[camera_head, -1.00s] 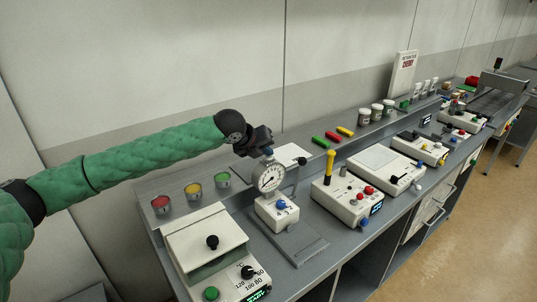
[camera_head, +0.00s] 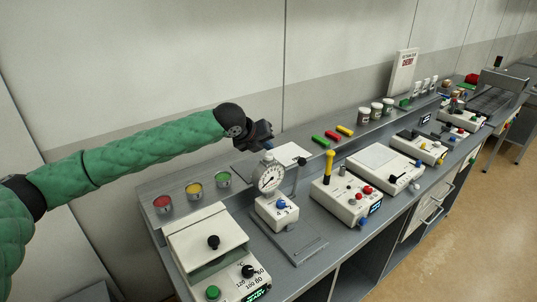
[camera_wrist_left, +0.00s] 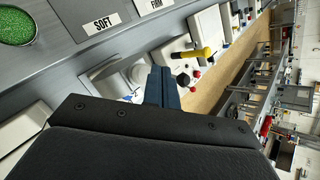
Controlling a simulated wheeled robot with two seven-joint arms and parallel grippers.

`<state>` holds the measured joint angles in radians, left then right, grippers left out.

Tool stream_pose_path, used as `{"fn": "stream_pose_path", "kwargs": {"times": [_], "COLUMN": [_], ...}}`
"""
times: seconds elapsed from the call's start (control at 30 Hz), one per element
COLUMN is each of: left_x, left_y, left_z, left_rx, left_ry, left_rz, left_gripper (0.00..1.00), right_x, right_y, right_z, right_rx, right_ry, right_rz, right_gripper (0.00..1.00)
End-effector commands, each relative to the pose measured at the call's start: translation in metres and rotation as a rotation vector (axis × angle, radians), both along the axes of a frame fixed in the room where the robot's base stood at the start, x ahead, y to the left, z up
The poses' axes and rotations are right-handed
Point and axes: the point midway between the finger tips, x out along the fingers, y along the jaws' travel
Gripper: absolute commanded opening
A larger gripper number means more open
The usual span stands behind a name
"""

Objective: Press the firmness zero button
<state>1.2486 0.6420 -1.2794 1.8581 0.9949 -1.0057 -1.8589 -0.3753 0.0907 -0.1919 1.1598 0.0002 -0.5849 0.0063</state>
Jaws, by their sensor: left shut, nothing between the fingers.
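The firmness gauge has a round white dial (camera_head: 269,176) on a stand. A blue button (camera_head: 281,203) sits on the white box (camera_head: 277,214) below the dial, and I take it as the firmness zero button. My left gripper (camera_head: 266,144) is shut and empty, just above and behind the dial, apart from the button. In the left wrist view its shut fingers (camera_wrist_left: 162,86) overlap the white gauge unit; the button cannot be made out clearly there. My right gripper is not in view.
A white box with a yellow lever (camera_head: 329,166) is to the right. Red, yellow and green cups (camera_head: 193,190) sit on the shelf behind. SOFT (camera_wrist_left: 103,24) and FIRM labels show in the wrist view.

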Motion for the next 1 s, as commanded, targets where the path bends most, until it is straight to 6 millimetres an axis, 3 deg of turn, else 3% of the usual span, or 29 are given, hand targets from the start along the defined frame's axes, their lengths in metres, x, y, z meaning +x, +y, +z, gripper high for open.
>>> {"fn": "stream_pose_path", "kwargs": {"times": [0.7,1.0], "left_x": [0.0,0.0], "left_y": [0.0,0.0], "left_z": [0.05,0.05], "left_rx": [-0.001,0.0], "left_ry": [-0.001,-0.001], "left_rz": [0.0,0.001], "left_gripper": [0.0,0.0], "right_x": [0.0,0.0], "right_y": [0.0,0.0], "right_z": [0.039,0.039], "right_rx": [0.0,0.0], "right_ry": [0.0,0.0], "right_rz": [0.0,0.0], "right_gripper": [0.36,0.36]}}
